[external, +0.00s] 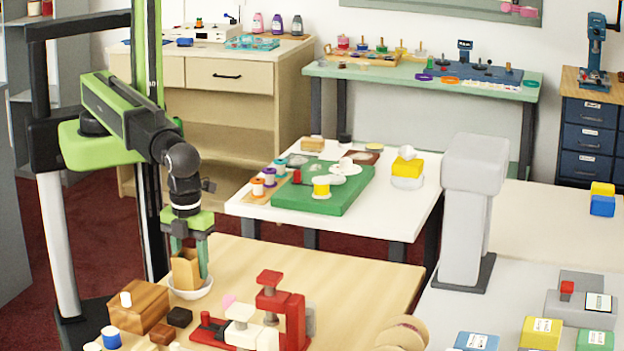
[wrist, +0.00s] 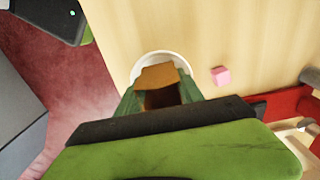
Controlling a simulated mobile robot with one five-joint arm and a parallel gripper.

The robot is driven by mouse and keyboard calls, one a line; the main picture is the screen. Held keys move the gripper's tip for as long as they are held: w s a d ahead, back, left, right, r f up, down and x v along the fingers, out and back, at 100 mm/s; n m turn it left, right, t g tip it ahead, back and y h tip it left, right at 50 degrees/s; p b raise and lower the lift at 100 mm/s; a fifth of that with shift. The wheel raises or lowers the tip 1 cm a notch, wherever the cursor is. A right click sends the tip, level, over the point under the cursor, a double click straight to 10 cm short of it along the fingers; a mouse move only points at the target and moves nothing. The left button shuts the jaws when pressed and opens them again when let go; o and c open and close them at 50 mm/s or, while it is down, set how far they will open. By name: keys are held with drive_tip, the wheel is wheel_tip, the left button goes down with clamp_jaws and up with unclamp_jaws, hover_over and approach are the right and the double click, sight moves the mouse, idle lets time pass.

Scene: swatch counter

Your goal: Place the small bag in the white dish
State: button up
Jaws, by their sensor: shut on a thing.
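The small bag (external: 186,270) is tan-orange, upright, with an open top. My gripper (external: 190,262) is shut on it, with one green finger on each side. The white dish (external: 203,291) sits on the wooden table directly under and around the bag's lower end. In the wrist view the bag (wrist: 162,85) lies between my fingers, and the dish's rim (wrist: 160,55) shows beyond it. I cannot tell whether the bag's base touches the dish's floor, as the rim and fingers hide it.
A wooden block (external: 138,305) with a white piece on top stands left of the dish.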

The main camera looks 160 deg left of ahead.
drive_tip(key=shift+f, duration=0.2)
drive_tip(key=o, duration=1.3)
drive_tip(key=shift+r, duration=0.1)
wheel_tip(320, 180, up, 12)
drive_tip(key=r+p, duration=0.1)
drive_tip(key=p, duration=1.1)
drive_tip(key=s+d+n, duration=0.7)
drive_tip(key=s+n, duration=0.2)
drive_tip(key=s, duration=0.3)
drive_tip(key=shift+d+f, duration=0.2)
drive_tip(key=shift+f, duration=0.2)
drive_tip(key=shift+f+b, duration=0.3)
